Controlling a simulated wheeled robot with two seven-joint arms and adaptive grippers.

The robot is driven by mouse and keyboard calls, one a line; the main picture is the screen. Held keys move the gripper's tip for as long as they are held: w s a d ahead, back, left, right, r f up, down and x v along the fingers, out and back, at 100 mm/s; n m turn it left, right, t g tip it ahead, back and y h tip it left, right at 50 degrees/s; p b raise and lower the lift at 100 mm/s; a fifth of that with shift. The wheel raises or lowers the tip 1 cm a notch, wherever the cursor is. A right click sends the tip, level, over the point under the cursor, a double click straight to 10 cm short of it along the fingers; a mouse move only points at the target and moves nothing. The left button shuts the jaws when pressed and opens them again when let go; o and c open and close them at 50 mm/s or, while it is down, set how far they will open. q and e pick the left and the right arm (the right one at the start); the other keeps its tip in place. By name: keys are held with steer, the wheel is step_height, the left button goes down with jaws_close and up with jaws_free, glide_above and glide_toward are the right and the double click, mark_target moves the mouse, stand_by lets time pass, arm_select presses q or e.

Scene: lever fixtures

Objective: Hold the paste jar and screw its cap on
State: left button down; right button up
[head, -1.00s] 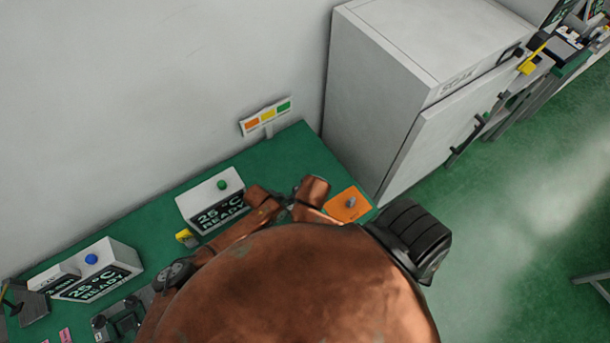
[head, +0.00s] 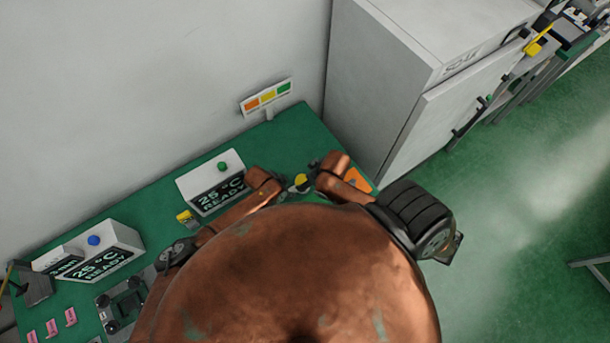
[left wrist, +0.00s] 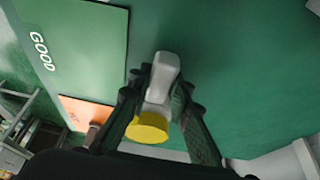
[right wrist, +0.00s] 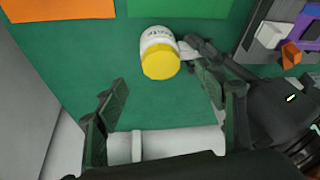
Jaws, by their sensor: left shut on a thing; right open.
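The paste jar (right wrist: 157,38) is white with a yellow cap (right wrist: 160,62) at its end, shown in the right wrist view. In the left wrist view the yellow cap (left wrist: 148,128) is below a pale grey piece between the fingers. My left gripper (left wrist: 162,85) is shut on the jar. In the head view the yellow cap (head: 301,181) shows between my left gripper (head: 283,183) and right gripper (head: 318,168). My right gripper (right wrist: 165,110) is open and empty, apart from the jar. How tightly the cap sits cannot be told.
A display box (head: 212,185) reading 25 °C READY stands left of the grippers. An orange pad (head: 358,180) lies to the right, and a green GOOD pad (left wrist: 75,50) shows in the left wrist view. A grey cabinet (head: 430,90) stands beyond the table's right end.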

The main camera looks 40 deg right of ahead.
mark_target(303, 181)
steer(key=shift+x, duration=2.7)
steer(key=shift+s, duration=0.1)
steer(key=shift+c, duration=0.2)
steer(key=c, duration=1.2)
steer(key=shift+o, duration=0.2)
steer(key=m+h, duration=0.1)
steer(key=m, duration=0.4)
steer(key=shift+a+h, duration=0.35)
steer(key=shift+h, duration=0.05)
steer(key=m+h, duration=0.1)
steer(key=m, duration=0.2)
steer(key=shift+g, duration=0.3)
steer(key=o, duration=1.3)
steer(key=shift+c, duration=0.2)
